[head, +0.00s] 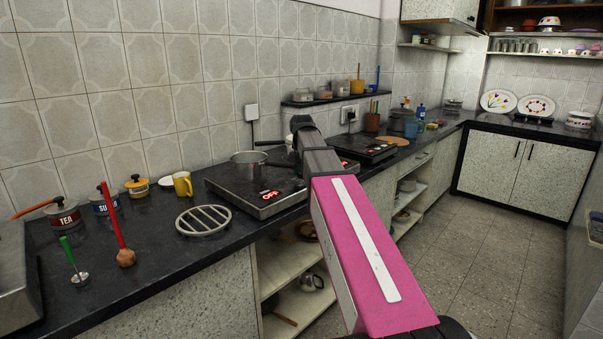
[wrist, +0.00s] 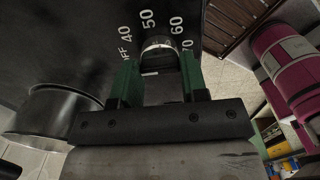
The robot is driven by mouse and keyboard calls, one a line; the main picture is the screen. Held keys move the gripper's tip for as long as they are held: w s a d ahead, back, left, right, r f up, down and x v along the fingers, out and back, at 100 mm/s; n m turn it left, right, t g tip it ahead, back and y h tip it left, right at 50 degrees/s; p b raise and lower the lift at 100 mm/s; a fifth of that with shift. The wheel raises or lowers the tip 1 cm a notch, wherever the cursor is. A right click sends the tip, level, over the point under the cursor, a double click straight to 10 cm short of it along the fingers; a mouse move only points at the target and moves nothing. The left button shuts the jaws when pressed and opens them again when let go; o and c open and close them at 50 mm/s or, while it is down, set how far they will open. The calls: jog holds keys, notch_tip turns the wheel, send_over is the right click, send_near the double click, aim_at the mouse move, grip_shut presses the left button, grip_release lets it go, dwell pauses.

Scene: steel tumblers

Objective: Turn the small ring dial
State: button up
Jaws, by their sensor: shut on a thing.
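In the wrist view the small ring dial (wrist: 159,43) is a silvery ring on a dark panel marked OFF, 40, 50, 60 and 70. The 50 mark stands just above it in the picture. My gripper (wrist: 159,63) has green fingers on either side of the ring and is shut on it. The dial's lower part is hidden in shadow between the fingers. In the head view my pink arm reaches to the hob area, and the dial and the fingertips are hidden.
A dark hob (head: 262,206) with a lit red display stands on the black counter (head: 150,232). A steel saucepan (head: 249,164) is on it. A second hob (head: 362,149) is farther back. A trivet (head: 203,220) and yellow mug (head: 182,185) stand to the left.

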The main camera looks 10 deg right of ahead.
jog(key=o, duration=0.9)
jog(key=shift+r, duration=0.1)
notch_tip(320, 180, up, 11)
jog(key=shift+f, duration=0.2)
dwell(0.3)
